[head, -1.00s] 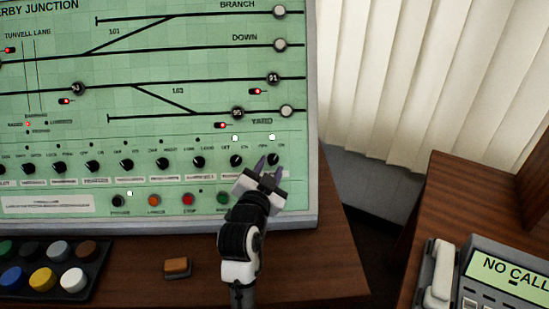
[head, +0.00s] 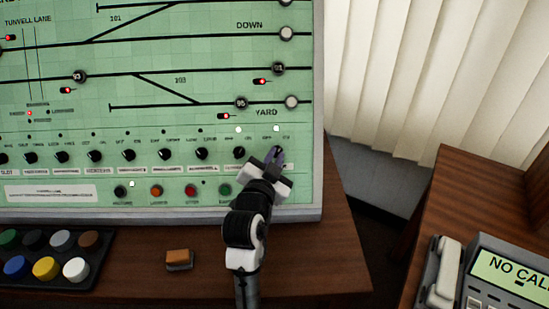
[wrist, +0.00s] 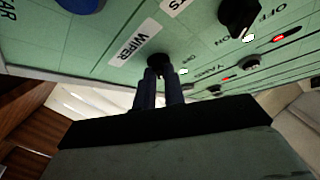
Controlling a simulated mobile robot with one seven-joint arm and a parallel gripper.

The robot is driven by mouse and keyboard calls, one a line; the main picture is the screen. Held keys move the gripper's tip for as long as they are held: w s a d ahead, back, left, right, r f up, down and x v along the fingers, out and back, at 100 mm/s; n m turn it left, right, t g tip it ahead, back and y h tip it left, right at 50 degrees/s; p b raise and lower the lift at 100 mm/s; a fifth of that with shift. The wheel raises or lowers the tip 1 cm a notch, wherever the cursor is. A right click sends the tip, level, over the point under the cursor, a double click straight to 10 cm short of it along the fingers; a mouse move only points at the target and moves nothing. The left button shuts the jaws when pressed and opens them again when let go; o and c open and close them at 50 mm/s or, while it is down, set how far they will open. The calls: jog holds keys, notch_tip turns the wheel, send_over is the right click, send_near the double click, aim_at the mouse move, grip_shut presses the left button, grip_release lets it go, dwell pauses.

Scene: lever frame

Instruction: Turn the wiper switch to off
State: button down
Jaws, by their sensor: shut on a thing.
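The wiper switch is a black rotary knob (wrist: 158,61) beside the white WIPER label (wrist: 126,46) in the wrist view. In the head view it is the rightmost knob (head: 279,150) of the row on the green panel, mostly hidden by my fingertips. My gripper (head: 275,158) is shut on this knob. Its two dark fingers (wrist: 159,78) sit on either side of it in the wrist view. The knob's pointer is hidden, so I cannot tell its setting. A small white lamp (head: 276,128) is lit above it.
A neighbouring black knob (head: 239,153) stands just left of the wiper switch. Coloured push buttons (head: 191,191) run below the row. A button tray (head: 110,240) and a small orange-brown block (head: 179,258) lie on the desk. A phone (head: 445,274) stands at the right.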

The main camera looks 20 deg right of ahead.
jog(key=shift+n, duration=0.3)
jog(key=n+y+p, duration=0.1)
jog(key=n, duration=0.1)
jog(key=n+t+y+p, duration=0.1)
jog(key=n+t+p, duration=0.1)
jog(key=n, duration=0.1)
jog(key=shift+s+d+r+n+y, duration=0.1)
jog(key=shift+s+d+n+y, duration=0.05)
jog(key=shift+d+n+y, duration=0.2)
jog(key=n+y+p, duration=0.1)
jog(key=n, duration=0.1)
jog(key=n+t+y+p, duration=0.1)
jog(key=n, duration=0.1)
jog(key=shift+d+n+t+y, duration=0.15)
jog(key=shift+n+t+y, duration=0.15)
jog(key=shift+n+y, duration=0.05)
jog(key=n+y+b, duration=0.1)
jog(key=n, duration=0.1)
jog(key=n+y, duration=0.2)
jog(key=shift+s+d+f+n+b, duration=0.1)
jog(key=shift+d+f+n+b, duration=0.1)
jog(key=shift+n+b, duration=0.15)
jog(key=shift+d+r+n+y+b, duration=0.15)
jog(key=shift+n+y+b, duration=0.6)
jog(key=shift+n+y, duration=0.8)
jog(key=shift+n+h, duration=0.25)
jog(key=shift+n, duration=0.25)
jog(key=c, duration=1.5)
grip_release()
